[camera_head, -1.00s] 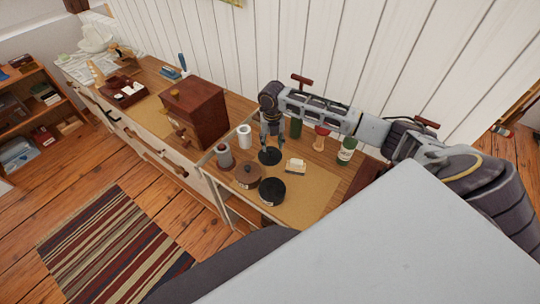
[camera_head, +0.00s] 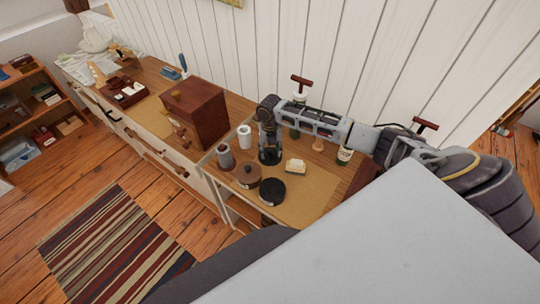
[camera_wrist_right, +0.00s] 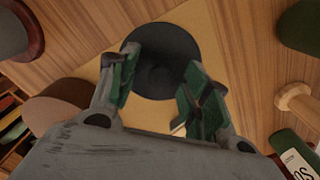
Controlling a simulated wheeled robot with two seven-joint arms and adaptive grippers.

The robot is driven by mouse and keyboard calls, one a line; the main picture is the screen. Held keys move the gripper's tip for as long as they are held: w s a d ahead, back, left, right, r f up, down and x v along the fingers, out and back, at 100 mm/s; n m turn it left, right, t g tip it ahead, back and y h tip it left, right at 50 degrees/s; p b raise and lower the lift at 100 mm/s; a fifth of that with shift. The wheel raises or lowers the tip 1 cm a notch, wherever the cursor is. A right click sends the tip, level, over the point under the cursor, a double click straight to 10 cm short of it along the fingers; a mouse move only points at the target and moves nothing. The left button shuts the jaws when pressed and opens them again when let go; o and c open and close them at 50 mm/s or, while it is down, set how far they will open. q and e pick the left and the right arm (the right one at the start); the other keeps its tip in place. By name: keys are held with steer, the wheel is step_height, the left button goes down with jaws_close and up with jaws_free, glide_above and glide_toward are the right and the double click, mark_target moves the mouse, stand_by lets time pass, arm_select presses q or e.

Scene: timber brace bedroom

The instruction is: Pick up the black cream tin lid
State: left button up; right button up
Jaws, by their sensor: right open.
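The black cream tin lid, a round dark disc, lies on the tan mat (camera_head: 312,205) on the cabinet top. It fills the upper middle of the right wrist view (camera_wrist_right: 160,40). In the head view it is partly hidden by my right gripper (camera_head: 270,152). That gripper points down over the lid, open, with a finger toward either side of the disc in the wrist view (camera_wrist_right: 158,78). I cannot tell whether the fingers touch it. A black round tin (camera_head: 272,191) stands nearer the front edge. My left gripper is out of view.
A cream-topped block (camera_head: 295,166) is close on the right, with bottles behind. A dark wooden box (camera_head: 197,110) stands further left.

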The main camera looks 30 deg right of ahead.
steer(key=shift+f, duration=0.5)
jaws_close()
